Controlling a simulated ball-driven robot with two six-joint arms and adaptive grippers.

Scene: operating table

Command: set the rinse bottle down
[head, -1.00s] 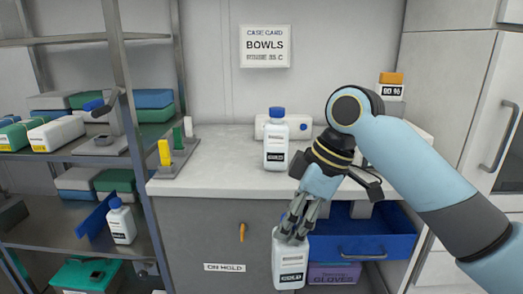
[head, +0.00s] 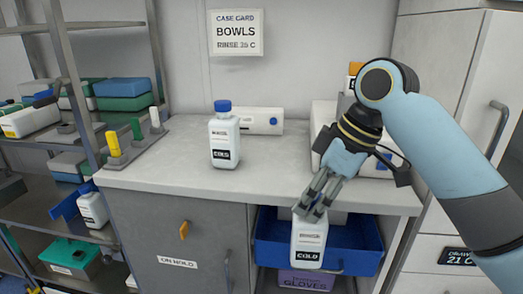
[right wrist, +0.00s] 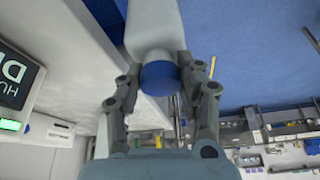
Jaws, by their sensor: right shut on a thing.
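My right gripper (head: 314,207) is shut on a white bottle (head: 309,243) with a dark label reading "COLD". It holds the bottle roughly upright by its upper part, in front of the counter and before the open blue drawer. In the right wrist view its blue cap (right wrist: 159,78) and white body (right wrist: 154,25) show between the two fingers (right wrist: 160,95). A second white bottle (head: 223,135) with a blue cap and a similar label stands on the grey counter (head: 275,170). My left gripper is not in view.
The blue drawer (head: 270,247) juts out below the counter, with a purple gloves box (head: 305,282) under it. The counter's middle front is clear.

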